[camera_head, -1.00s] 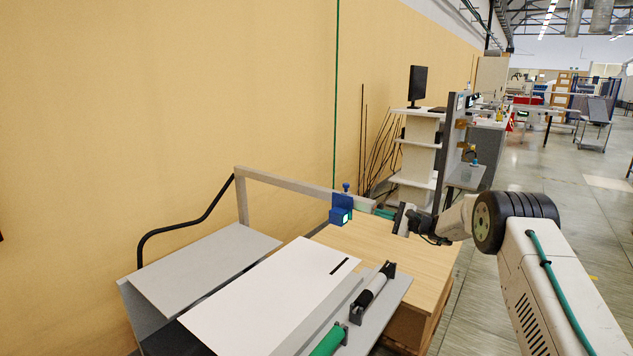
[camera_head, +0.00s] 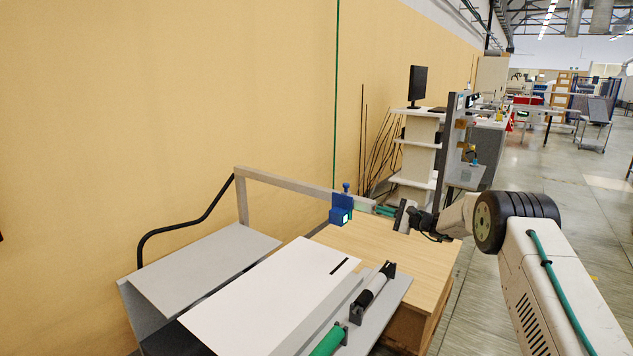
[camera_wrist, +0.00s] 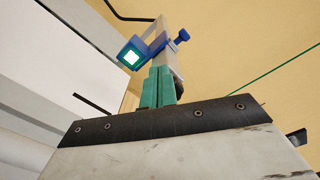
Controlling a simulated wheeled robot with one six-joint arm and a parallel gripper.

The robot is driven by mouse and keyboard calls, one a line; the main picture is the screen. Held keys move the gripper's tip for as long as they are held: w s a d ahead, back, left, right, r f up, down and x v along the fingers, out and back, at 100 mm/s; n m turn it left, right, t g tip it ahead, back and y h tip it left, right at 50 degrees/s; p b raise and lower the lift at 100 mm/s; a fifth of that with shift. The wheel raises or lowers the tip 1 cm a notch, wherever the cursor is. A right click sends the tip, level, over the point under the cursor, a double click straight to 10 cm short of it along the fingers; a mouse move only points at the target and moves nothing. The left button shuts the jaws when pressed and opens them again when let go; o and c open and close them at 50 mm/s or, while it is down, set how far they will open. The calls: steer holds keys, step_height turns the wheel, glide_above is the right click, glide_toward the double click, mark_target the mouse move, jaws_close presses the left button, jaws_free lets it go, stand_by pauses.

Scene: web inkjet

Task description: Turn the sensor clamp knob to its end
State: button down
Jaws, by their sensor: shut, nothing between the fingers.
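A blue sensor clamp (camera_head: 341,210) sits on a grey rail (camera_head: 285,182); its sensor has a bright white face (camera_head: 346,217). A small blue knob (camera_head: 346,188) sticks up from the clamp's top. In the wrist view the sensor's lit face (camera_wrist: 131,56) is left of the fingertips, and the knob (camera_wrist: 182,37) is above and right of them. My gripper (camera_head: 362,208) has green fingers, which are closed together and empty (camera_wrist: 159,70). The fingertips are close to the clamp, lower than the knob; whether they touch the clamp I cannot tell.
The rail spans above a wooden-topped table (camera_head: 420,255) and a white sheet (camera_head: 280,290). Black (camera_head: 372,290) and green (camera_head: 328,342) rollers stand at the front. A yellow wall (camera_head: 250,90) is behind. Open floor lies to the right.

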steer(key=shift+w+d+r, duration=0.2)
steer(key=shift+w+r, duration=0.1)
steer(key=shift+r, duration=0.25)
steer(key=shift+w+d+r, duration=0.1)
steer(key=shift+w+r, duration=0.05)
steer(key=shift+r, duration=0.1)
stand_by(0.4)
steer(key=v, duration=0.6)
steer(key=shift+r, duration=0.2)
steer(key=w+a+f+n+t+h, duration=0.1)
steer(key=a+f+n+t+h, duration=0.2)
steer(key=a, duration=0.3)
steer(key=shift+w+f, duration=0.4)
steer(key=shift+f, duration=0.5)
stand_by(0.3)
